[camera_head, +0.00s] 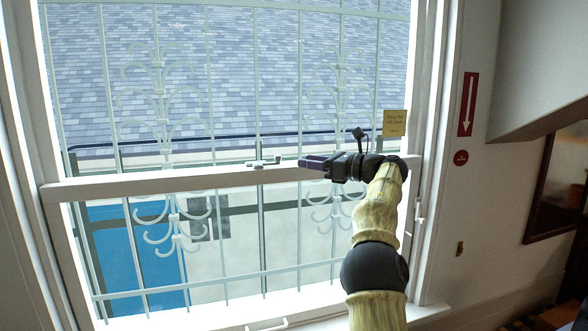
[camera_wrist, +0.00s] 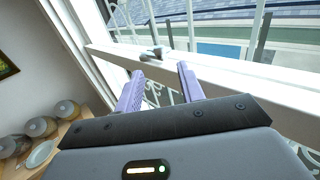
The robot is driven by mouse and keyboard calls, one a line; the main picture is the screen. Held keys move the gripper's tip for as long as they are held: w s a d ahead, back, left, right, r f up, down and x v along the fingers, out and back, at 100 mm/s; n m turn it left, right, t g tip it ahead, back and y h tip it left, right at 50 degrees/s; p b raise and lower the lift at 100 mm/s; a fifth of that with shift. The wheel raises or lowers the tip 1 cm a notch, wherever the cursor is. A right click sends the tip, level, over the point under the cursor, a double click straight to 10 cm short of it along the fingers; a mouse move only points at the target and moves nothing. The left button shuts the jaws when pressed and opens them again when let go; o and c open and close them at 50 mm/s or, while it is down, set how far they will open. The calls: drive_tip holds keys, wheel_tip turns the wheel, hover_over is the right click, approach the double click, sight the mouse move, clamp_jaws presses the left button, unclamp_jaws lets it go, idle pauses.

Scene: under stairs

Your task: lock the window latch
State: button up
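The window latch (camera_head: 263,163) is a small grey metal piece on the white middle rail (camera_head: 200,180) of the sash window. In the wrist view the latch (camera_wrist: 152,54) shows just beyond the fingertips, on the rail's top. My gripper (camera_head: 303,162) is at rail height, to the right of the latch, with a visible space between them. In the wrist view my gripper (camera_wrist: 161,69) has its two purple fingers spread apart with nothing between them. The exact turn of the latch lever is too small to tell.
White ornamental bars (camera_head: 160,100) stand behind the glass. A yellow notice (camera_head: 394,123) is at the window's right side. The right wall has a red arrow sign (camera_head: 468,104). In the wrist view, round pots (camera_wrist: 42,127) and a plate (camera_wrist: 40,154) sit on a wooden surface at lower left.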

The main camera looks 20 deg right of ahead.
drive_tip(key=b+v, duration=0.1)
drive_tip(key=v, duration=0.5)
drive_tip(key=shift+s+d+b, duration=0.25)
drive_tip(key=shift+b, duration=0.05)
drive_tip(key=shift+r, duration=0.1)
